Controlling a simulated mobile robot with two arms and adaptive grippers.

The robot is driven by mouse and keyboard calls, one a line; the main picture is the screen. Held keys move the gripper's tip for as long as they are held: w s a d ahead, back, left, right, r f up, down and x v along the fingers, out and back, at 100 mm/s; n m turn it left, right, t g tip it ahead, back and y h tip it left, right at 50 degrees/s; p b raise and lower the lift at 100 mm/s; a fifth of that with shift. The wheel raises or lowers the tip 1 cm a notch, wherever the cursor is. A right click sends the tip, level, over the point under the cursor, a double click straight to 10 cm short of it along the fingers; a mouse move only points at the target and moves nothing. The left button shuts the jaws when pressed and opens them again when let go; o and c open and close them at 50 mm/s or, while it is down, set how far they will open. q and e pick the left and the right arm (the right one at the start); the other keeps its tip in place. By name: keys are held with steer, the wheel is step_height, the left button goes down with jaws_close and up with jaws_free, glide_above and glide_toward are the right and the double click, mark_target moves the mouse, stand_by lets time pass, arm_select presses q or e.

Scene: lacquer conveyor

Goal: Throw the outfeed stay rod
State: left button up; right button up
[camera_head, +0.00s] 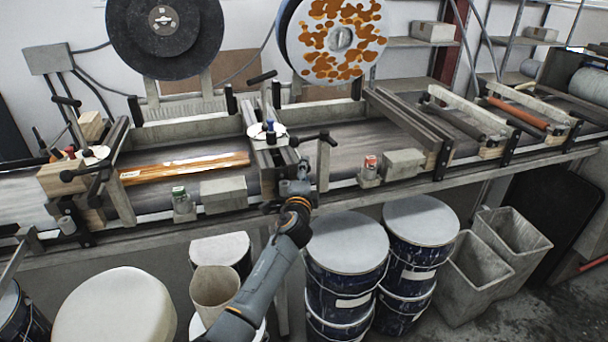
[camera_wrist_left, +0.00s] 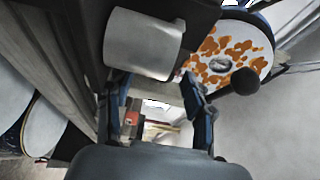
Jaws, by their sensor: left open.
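My left gripper (camera_head: 298,176) is at the front edge of the conveyor, below the middle station. Its two fingers stand apart in the left wrist view (camera_wrist_left: 160,105), with nothing clearly held between them. A black-ended lever rod (camera_head: 316,138) sticks out to the right of that station, just above the gripper. Another black-gripped rod (camera_head: 262,77) rises at the station's back. Which of these is the outfeed stay rod I cannot tell. A round black knob (camera_wrist_left: 243,80) shows close beyond the right finger in the left wrist view. My right gripper is not seen.
A brown lacquered board (camera_head: 185,168) lies on the conveyor to the left. A grey block (camera_head: 404,163) and a small red can (camera_head: 370,166) stand on the front rail. A spotted disc (camera_head: 340,38) hangs behind. Lidded drums (camera_head: 347,245) stand below the front edge.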

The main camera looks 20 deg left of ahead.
arm_select(q)
jaws_close()
steer(key=s, duration=0.1)
steer(key=s+d, duration=0.1)
steer(key=s+d+p, duration=0.1)
steer(key=shift+s+d+f, duration=0.15)
steer(key=shift+s+d, duration=0.1)
steer(key=shift+s, duration=0.1)
jaws_free()
steer(key=v, duration=1.2)
